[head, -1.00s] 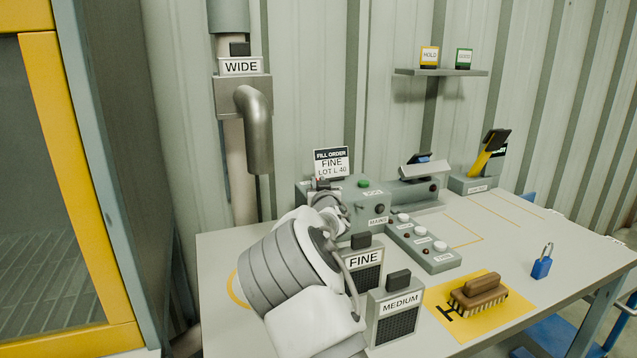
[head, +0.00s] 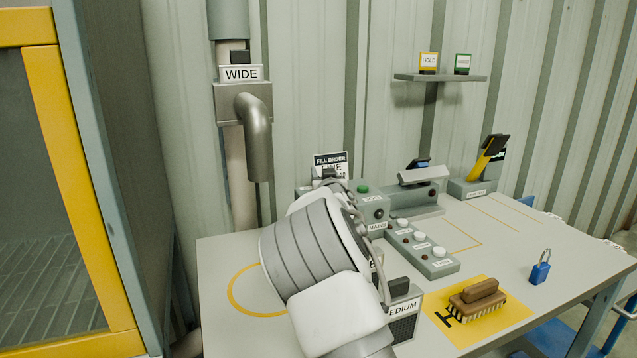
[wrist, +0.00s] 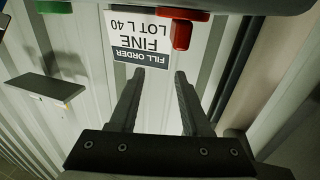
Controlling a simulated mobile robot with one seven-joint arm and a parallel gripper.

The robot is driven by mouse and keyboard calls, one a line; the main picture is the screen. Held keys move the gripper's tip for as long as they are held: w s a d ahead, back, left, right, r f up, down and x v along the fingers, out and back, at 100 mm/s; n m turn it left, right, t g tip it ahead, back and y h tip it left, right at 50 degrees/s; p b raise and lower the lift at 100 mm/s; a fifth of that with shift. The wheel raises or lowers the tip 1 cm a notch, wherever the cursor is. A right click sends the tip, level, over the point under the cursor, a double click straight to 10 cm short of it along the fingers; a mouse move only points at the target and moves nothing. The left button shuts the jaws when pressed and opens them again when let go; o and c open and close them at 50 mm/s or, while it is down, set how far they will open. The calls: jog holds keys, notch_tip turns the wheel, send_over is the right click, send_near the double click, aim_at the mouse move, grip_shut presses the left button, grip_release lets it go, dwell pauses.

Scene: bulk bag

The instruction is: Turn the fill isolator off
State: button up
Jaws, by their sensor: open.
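A red rotary handle (wrist: 182,33) hangs from a red round base at the top of the wrist view, close to the fill order card; its label does not show, so I cannot confirm it is the fill isolator. The grey control box (head: 370,211) carries a green button (head: 362,189) and a label reading MAINS; my arm hides its left part in the head view. My gripper (wrist: 158,76) is open and empty. In the wrist view its fingers point toward the wall and the card, with the red handle beyond and apart from the fingertips.
The fill order card (head: 330,160) reads FINE, LOT L 40. A button strip (head: 421,247), a medium screen block (head: 403,310), a brush (head: 477,299) and a blue padlock (head: 540,268) are on the bench. The wide screen unit (head: 243,100) is on the wall pipe.

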jog(key=s+d+r, duration=0.1)
jog(key=d+r, duration=0.2)
jog(key=d, duration=0.2)
jog(key=s+d+r+p, duration=0.1)
jog(key=s+d+r, duration=0.1)
jog(key=d+r, duration=0.1)
jog(key=shift+s+d+p, duration=0.25)
jog(key=shift+d+p, duration=0.05)
jog(key=shift+d, duration=0.6)
jog(key=shift+w+a+p, duration=0.1)
jog(key=shift+a+p, duration=0.1)
jog(key=shift+p, duration=0.1)
